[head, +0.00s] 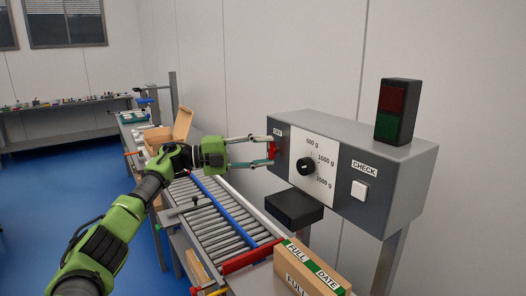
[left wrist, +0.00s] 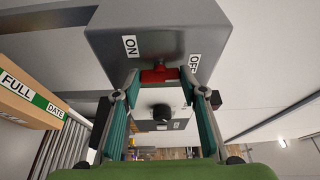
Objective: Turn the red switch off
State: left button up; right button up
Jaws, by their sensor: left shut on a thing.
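In the left wrist view the red switch (left wrist: 160,75) lies crosswise between my fingertips. An ON label (left wrist: 130,46) is to its left and an OFF label (left wrist: 194,63) to its right, close to my right-hand fingertip. My left gripper (head: 270,149) is shut on the switch, its fingers above and below it in the head view. Which setting the switch is in, I cannot tell. My right gripper is not in view.
The box front has a black dial (head: 306,166), a white CHECK button (head: 358,189) and a red-green lamp (head: 397,112) on top. A roller conveyor (head: 222,226) runs below my left arm. A FULL carton (head: 312,270) stands in front.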

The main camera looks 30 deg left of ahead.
pick_arm(q)
jog(key=shift+m, duration=0.3)
dwell(0.4)
jog(key=o, duration=1.1)
jog(key=shift+o, duration=0.2)
jog(key=v, duration=1.2)
